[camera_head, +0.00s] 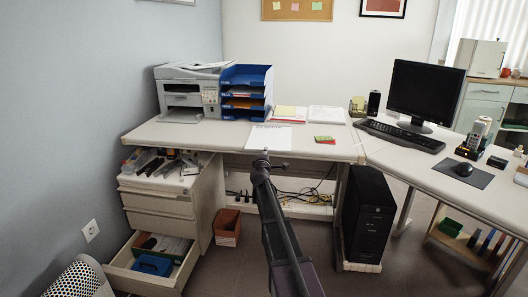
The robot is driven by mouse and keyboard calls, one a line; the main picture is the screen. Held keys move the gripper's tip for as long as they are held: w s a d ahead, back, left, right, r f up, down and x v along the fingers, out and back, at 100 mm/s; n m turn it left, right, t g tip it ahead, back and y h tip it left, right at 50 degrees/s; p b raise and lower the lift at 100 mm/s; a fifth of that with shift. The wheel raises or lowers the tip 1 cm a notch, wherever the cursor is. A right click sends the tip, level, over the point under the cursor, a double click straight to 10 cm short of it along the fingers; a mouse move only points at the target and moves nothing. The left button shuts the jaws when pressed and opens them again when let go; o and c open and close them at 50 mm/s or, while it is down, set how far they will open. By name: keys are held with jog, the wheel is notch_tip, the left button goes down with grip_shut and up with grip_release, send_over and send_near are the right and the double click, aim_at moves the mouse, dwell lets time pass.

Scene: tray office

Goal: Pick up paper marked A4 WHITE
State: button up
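A white sheet or thin stack of paper (270,138) lies flat on the desk near its front edge, left of a small green-and-red pad. Dark print shows along its far edge, too small to read, so I cannot confirm that it says A4 WHITE. My dark arm reaches up from the bottom of the picture. Its end, my gripper (263,156), is at the near edge of the paper and overlaps it slightly in view. I cannot tell whether it touches the paper. The fingers are too small and foreshortened to show open or shut.
The desk (225,137) holds a printer (187,91), a blue tray stack (246,92), the green-and-red pad (324,140), papers (327,114) and a monitor (427,91). An open drawer (127,273) juts out at lower left. A black computer tower (370,215) stands beneath the desk.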

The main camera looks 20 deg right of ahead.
jog(key=shift+x, duration=2.15)
jog(key=shift+c, duration=0.2)
grip_shut()
jog(key=shift+r, duration=0.1)
notch_tip(320, 180, up, 2)
jog(key=p, duration=0.2)
jog(key=shift+r+p, duration=0.2)
jog(key=shift+p, duration=0.15)
